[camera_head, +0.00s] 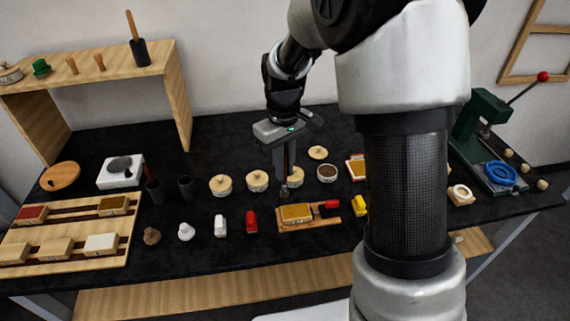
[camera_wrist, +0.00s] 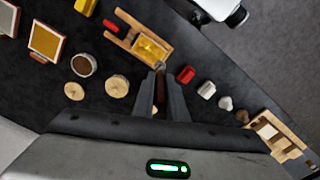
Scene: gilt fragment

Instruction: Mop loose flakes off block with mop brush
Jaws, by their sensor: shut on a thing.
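A gold-topped block (camera_head: 296,212) sits in a wooden holder (camera_head: 323,219) near the front middle of the bench. The block also shows in the wrist view (camera_wrist: 151,49), just beyond my fingertips. My gripper (camera_head: 285,172) points down behind the block and is shut on a brush with a brown handle (camera_wrist: 160,92). The brush head (camera_head: 284,191) hangs below the fingers, just behind and left of the block's back edge, apparently above the bench. I cannot tell whether it touches the block. Loose flakes are too small to make out. Most of the handle is hidden by the fingers (camera_wrist: 162,80).
Lidded round jars (camera_head: 220,185) and an open jar with brown contents (camera_head: 327,173) stand behind the holder. A red piece (camera_head: 251,221) and white piece (camera_head: 220,225) stand left, a yellow piece (camera_head: 360,205) right. A wooden rack (camera_head: 128,240) lies far left. A green press (camera_head: 478,125) stands right.

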